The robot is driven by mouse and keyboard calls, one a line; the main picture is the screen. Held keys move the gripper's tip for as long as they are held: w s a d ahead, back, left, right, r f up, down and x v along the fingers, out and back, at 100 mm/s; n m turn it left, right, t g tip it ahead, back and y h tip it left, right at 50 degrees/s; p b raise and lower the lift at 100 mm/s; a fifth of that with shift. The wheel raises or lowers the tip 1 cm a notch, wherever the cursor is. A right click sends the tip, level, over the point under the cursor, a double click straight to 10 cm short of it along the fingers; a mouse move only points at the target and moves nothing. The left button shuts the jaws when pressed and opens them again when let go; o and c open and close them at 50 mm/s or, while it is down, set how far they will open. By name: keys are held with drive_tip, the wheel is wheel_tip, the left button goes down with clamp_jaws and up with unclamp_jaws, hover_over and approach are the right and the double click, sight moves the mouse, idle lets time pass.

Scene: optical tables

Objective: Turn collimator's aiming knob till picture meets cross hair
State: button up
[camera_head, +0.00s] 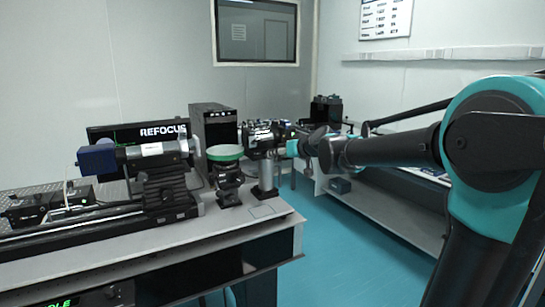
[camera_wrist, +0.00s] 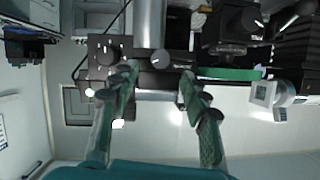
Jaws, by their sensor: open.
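The collimator (camera_head: 264,136) is a dark body on a silver post, above the near table's right end. In the wrist view it appears inverted as a black block (camera_wrist: 135,68) with several round knobs. One black knob with a white mark (camera_wrist: 160,59) lies between and just beyond my fingertips; I cannot tell whether they touch it.
A blue camera (camera_head: 97,158) with a silver tube sits on a black rail stage left of the collimator. A green-topped round stand (camera_head: 225,153) stands close beside the collimator. A dark computer tower (camera_head: 213,125) is behind. Blue floor (camera_head: 335,240) is open right of the table (camera_head: 150,248).

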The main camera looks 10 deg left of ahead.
drive_tip(key=shift+x, duration=2.95)
drive_tip(key=shift+c, duration=0.4)
clamp_jaws()
